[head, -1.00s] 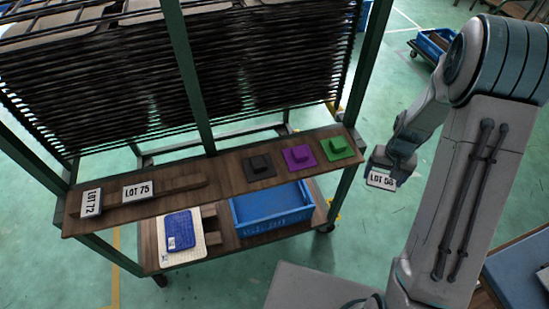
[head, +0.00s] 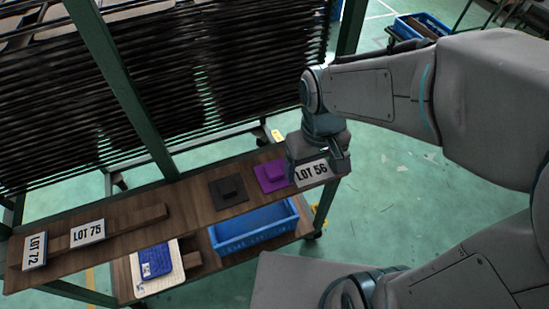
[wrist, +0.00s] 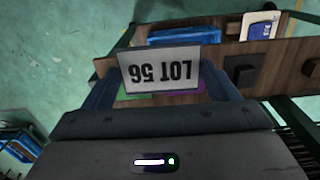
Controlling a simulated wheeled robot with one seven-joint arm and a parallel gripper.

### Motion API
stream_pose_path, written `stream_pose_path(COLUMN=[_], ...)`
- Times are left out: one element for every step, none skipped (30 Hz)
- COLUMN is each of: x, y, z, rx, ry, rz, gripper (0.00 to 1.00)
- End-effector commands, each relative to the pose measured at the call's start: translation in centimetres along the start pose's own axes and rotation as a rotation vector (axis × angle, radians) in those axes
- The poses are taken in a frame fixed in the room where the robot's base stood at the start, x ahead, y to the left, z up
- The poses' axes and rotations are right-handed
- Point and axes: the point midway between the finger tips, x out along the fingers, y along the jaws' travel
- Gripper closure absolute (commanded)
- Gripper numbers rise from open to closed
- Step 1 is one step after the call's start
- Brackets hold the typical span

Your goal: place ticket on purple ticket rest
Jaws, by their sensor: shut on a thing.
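My gripper (head: 316,158) is shut on a white ticket reading LOT 56 (head: 312,173), held over the right end of the wooden shelf. In the wrist view the ticket (wrist: 160,70) stands upside down between the fingers. The purple ticket rest (head: 271,176) is on the shelf just left of the ticket in the head view, empty. In the wrist view a purple strip (wrist: 190,98) shows below the ticket, partly hidden. The green rest (wrist: 132,97) shows partly beside it; in the head view my gripper hides it.
A black rest (head: 228,191) sits left of the purple one. Tickets LOT 75 (head: 87,232) and LOT 72 (head: 35,250) are at the shelf's left. A blue bin (head: 254,230) is on the lower shelf. The rack's green post (head: 122,90) rises behind the shelf.

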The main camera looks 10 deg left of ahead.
Motion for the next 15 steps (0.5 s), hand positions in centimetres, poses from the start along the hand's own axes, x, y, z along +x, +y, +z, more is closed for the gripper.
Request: stream_pose_path(x=[-0.1,-0.2,-0.3,-0.3,-0.2,-0.1,0.0,0.2,0.5,0.8,1.1,1.4,1.7,2.0,2.4], y=[-0.4,-0.6,-0.8,-1.0,-1.1,-1.3,-1.5,-1.7,-2.0,-2.1,-2.4,-2.6,-2.9,-3.0,-3.3], z=[0.5,0.7,0.9,1.0,1.0,0.9,0.7,0.4,-0.1,-0.5,-0.9,-1.5,-2.0,-2.4,-3.0], rx=[-0.016,-0.023,-0.03,-0.035,-0.04,-0.044,-0.048,-0.05,-0.052,-0.053,-0.054,-0.054,-0.056,-0.056,-0.056], ry=[0.003,0.003,0.002,0.002,0.001,-0.001,-0.002,-0.003,-0.005,-0.005,-0.005,-0.005,-0.005,-0.005,-0.005], rz=[0.001,0.0,0.0,0.0,-0.001,-0.001,-0.001,-0.001,-0.001,-0.002,-0.002,-0.002,-0.003,-0.003,-0.003], gripper=[0.41,0.41,0.41,0.41,0.41,0.41,0.41,0.41,0.41,0.41,0.41,0.41,0.41,0.41,0.41])
